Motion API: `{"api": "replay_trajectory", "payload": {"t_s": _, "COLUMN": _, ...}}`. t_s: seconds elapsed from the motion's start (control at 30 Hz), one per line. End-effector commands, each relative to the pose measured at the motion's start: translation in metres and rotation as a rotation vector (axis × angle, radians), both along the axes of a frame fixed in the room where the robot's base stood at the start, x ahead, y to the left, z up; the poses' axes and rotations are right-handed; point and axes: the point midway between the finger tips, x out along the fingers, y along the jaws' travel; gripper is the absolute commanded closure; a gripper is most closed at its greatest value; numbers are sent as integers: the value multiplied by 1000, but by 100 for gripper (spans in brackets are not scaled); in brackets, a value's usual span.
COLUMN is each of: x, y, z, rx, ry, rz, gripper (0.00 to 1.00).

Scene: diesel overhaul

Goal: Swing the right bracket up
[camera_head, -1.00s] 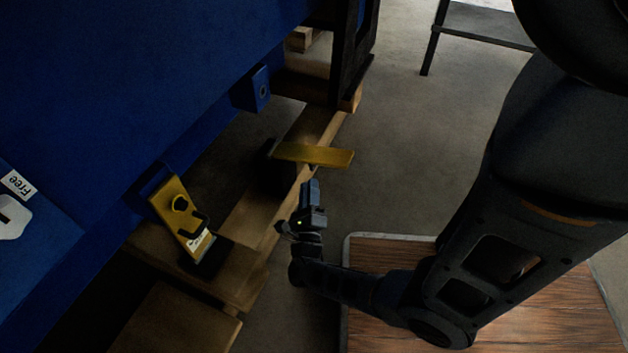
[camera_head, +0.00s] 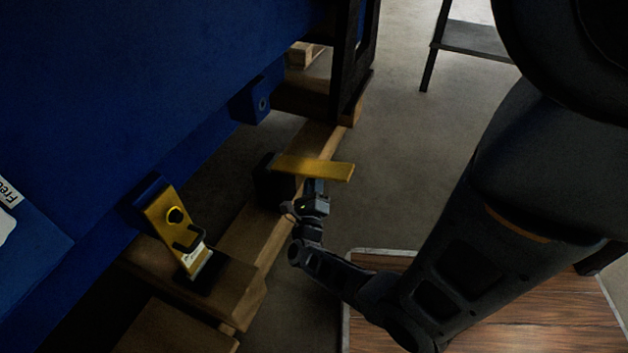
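The right bracket (camera_head: 318,169) is a yellow plate that sticks out nearly level from a dark block beside the wooden beam. Its inner end lies close to the blue engine body. A second yellow bracket (camera_head: 161,214) slants down from the blue body at the left, with a black knob and a white label. My gripper (camera_head: 315,186) is just below the right bracket's outer part, with its tips at the bracket's lower edge. The fingertips are partly hidden there, and I cannot tell whether they touch or grip it.
The blue engine body (camera_head: 130,90) fills the upper left, with a blue lug (camera_head: 258,102) on its side. Wooden beams (camera_head: 262,222) lie beneath it. A dark upright frame (camera_head: 350,60) stands behind. A wooden board (camera_head: 460,325) lies at lower right. The floor right of the bracket is clear.

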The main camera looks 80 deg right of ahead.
Motion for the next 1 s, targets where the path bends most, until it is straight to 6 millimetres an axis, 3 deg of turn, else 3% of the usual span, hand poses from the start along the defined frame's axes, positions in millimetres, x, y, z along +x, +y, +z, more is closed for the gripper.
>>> {"api": "replay_trajectory", "payload": {"t_s": 0.1, "x": 0, "y": 0, "z": 0, "rx": 0, "ry": 0, "rz": 0, "gripper": 78}}
{"api": "replay_trajectory", "payload": {"t_s": 0.33, "x": 0, "y": 0, "z": 0, "rx": 0, "ry": 0, "rz": 0, "gripper": 100}}
{"api": "replay_trajectory", "payload": {"t_s": 1.0, "x": -1, "y": 1, "z": 3, "rx": 7, "ry": 17, "rz": -1, "gripper": 100}}
